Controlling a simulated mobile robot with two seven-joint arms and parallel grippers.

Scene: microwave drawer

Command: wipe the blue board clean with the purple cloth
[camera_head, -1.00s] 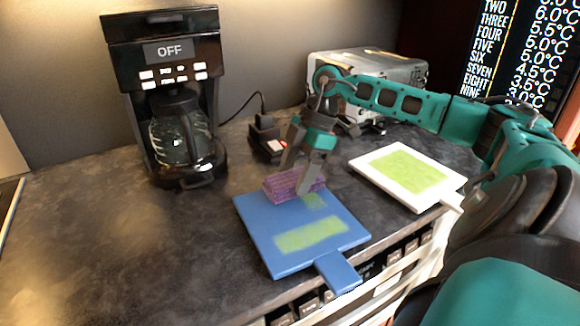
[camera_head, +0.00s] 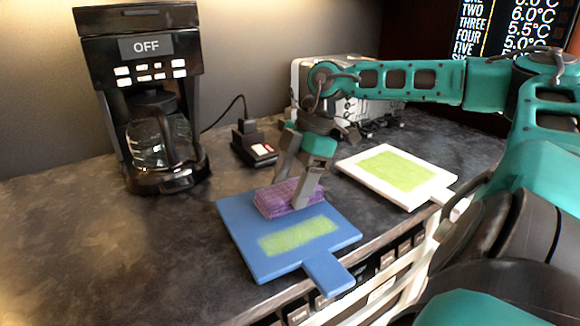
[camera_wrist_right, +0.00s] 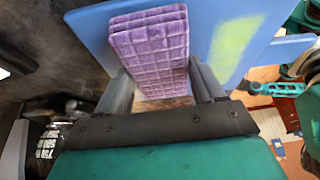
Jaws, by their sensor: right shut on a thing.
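The blue board (camera_head: 270,268) lies on the counter with its handle toward the front edge. A yellow-green smear (camera_head: 298,237) shows across its middle. The purple cloth (camera_head: 283,197), a thick folded pad, is on the far part of the board. My right gripper (camera_head: 296,186) is shut on the cloth from above. In the right wrist view the cloth (camera_wrist_right: 152,45) sits between the two fingers, with the board (camera_wrist_right: 203,22) and part of the smear (camera_wrist_right: 236,46) beside it. Whatever is under the cloth is hidden. My left gripper is not in view.
A white board (camera_head: 413,202) with a green patch lies to the right of the blue one. A coffee maker (camera_head: 150,100) reading OFF stands back left. A small black device (camera_head: 254,147) and a toaster (camera_head: 300,75) are behind. The left counter is clear.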

